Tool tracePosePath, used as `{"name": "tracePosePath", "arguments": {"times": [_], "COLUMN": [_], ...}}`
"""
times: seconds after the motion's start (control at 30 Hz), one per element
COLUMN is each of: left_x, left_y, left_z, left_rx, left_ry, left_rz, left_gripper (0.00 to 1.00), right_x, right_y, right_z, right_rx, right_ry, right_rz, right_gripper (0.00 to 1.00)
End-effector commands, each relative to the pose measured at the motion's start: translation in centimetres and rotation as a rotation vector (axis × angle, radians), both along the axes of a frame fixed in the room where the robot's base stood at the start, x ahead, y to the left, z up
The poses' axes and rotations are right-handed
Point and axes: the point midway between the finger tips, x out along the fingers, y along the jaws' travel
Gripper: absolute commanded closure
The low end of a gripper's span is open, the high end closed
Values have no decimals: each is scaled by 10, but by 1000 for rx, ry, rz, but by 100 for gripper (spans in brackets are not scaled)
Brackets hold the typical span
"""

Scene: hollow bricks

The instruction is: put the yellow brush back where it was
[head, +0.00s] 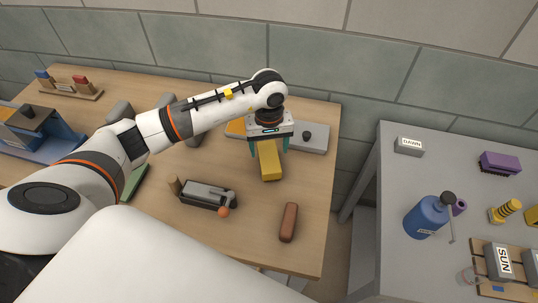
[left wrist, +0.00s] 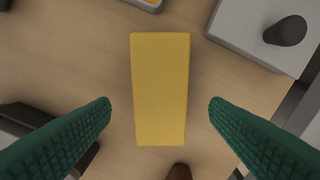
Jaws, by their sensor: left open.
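The yellow brush (head: 270,162) shows as a plain yellow block on the wooden table, below my left gripper (head: 268,147). No bristles show from above. In the left wrist view the yellow brush (left wrist: 160,85) lies lengthwise between the two green fingers, with a gap on either side. My left gripper (left wrist: 160,104) is open and empty, pointing down over it. Whether the fingertips reach down beside the brush is hard to tell. My right gripper is out of view.
A grey plate with a dark knob (head: 307,135) is just behind the brush. A grey device (head: 207,195) with an orange ball lies in front, left. A reddish-brown block (head: 289,222) lies front right. A grey table (head: 390,185) stands across a gap, holding a purple brush (head: 500,162) and blue bottle (head: 427,217).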

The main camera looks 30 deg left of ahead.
Motion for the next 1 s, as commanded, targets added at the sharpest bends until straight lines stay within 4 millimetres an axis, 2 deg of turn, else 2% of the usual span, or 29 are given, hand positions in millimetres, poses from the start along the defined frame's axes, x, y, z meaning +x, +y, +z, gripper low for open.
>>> {"name": "tracePosePath", "arguments": {"times": [0.03,0.2,0.4,0.6,1.0], "left_x": [1,1,1,0,0], "left_y": [1,0,0,0,0], "left_z": [10,46,74,82,81], "left_rx": [2,0,0,0,-1], "left_ry": [-7,-6,-4,1,1], "left_rz": [-1,-1,0,0,1], "left_gripper": [30,30,30,30,30], "right_x": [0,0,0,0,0], "right_y": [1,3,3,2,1], "right_z": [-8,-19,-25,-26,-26], "right_rx": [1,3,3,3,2], "right_ry": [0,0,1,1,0], "right_rz": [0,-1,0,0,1], "right_gripper": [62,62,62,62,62]}}
